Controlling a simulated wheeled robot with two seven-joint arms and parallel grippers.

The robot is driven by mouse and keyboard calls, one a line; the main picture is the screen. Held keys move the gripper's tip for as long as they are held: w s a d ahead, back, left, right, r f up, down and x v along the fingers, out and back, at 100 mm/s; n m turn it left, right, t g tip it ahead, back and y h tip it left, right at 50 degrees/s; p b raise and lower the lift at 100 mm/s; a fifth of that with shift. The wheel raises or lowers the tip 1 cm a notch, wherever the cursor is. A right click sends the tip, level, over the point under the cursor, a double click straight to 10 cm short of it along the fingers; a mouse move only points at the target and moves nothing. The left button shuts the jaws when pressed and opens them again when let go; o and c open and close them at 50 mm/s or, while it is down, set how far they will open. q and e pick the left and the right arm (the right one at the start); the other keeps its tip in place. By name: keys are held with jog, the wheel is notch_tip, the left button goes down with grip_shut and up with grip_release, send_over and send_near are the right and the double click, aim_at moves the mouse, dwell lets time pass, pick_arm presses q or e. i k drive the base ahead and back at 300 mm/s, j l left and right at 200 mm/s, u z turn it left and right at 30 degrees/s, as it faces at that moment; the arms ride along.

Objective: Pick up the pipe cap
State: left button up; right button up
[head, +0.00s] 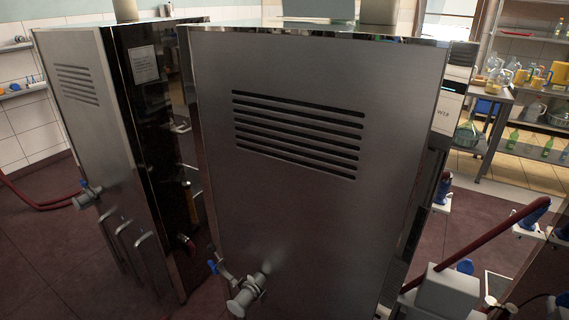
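A grey metal pipe fitting with a round, cap-like end (240,304) sticks out low on the front of the near steel cabinet (300,200). A blue valve handle (213,266) sits beside it. A similar grey fitting (85,198) with a blue handle is on the left cabinet (80,105). I cannot tell for sure which part is the pipe cap, and I see no loose cap. Neither of my grippers is in view.
A dark red hose (475,243) runs from white equipment (447,292) at the lower right. Shelves with bottles (545,90) stand at the back right. Another red hose (40,205) lies at the left. Reddish floor (40,260) is open at the lower left.

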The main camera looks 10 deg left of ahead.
aim_at(237, 307)
jog(key=k+j+z, duration=0.1)
jog(key=j, duration=0.35)
jog(key=k+j+z, duration=0.1)
jog(key=j, duration=0.4)
jog(key=k+j+z, duration=0.1)
jog(key=k+j, duration=0.15)
jog(key=j, duration=0.2)
jog(key=k+j+z, duration=0.1)
jog(key=j, duration=0.3)
jog(key=k+j+z, duration=0.1)
jog(key=k+j, duration=0.2)
jog(key=j, duration=0.15)
jog(key=k+j, duration=0.2)
jog(key=j, duration=0.2)
jog(key=k+j+z, duration=0.15)
jog(key=j, duration=0.25)
jog(key=k, duration=0.05)
